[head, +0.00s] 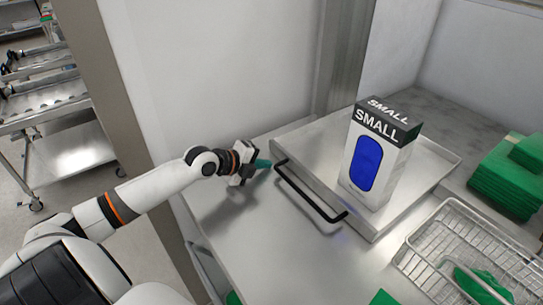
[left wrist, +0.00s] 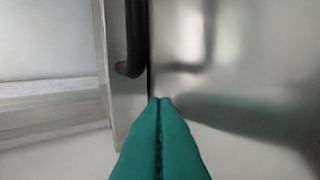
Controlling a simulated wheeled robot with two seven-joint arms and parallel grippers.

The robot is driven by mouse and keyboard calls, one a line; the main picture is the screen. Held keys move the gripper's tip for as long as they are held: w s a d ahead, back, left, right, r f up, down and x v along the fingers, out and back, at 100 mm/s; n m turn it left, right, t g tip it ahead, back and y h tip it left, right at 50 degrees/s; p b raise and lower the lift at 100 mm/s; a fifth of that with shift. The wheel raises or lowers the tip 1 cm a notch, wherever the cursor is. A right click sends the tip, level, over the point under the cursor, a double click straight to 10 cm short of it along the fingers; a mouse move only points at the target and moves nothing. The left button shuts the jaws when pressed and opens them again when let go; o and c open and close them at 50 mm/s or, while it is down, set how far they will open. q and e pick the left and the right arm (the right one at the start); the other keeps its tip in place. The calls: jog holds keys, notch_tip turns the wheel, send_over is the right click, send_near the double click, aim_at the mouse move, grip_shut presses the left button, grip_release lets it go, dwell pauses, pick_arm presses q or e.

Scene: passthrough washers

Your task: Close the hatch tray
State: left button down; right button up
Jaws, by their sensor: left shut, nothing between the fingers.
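The hatch tray (head: 433,159) is a shallow metal tray with a black bar handle (head: 310,195) on its front face. It lies on the metal counter and reaches back into the hatch opening. A white box marked SMALL (head: 376,160), with a black top and a blue oval, stands upright on it. My left gripper (head: 262,163) has green fingers and is beside the far left end of the handle. In the left wrist view the fingertips (left wrist: 160,101) are shut and empty, close to the metal tray face, with the black handle (left wrist: 134,40) just beyond. My right gripper is not in view.
A wire basket (head: 470,245) with green cloth stands on the counter at the right. Folded green cloths (head: 512,170) are stacked behind it. A wall and hatch post (head: 345,60) rise behind the tray. The counter left of the handle is clear.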

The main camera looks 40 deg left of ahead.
pick_arm(q)
jog(key=shift+w+d+r+p, duration=0.1)
jog(key=shift+w+d+p, duration=0.25)
jog(key=shift+w, duration=0.35)
jog(key=shift+w+d+p, duration=0.2)
jog(key=shift+w+p, duration=0.15)
jog(key=shift+w, duration=0.3)
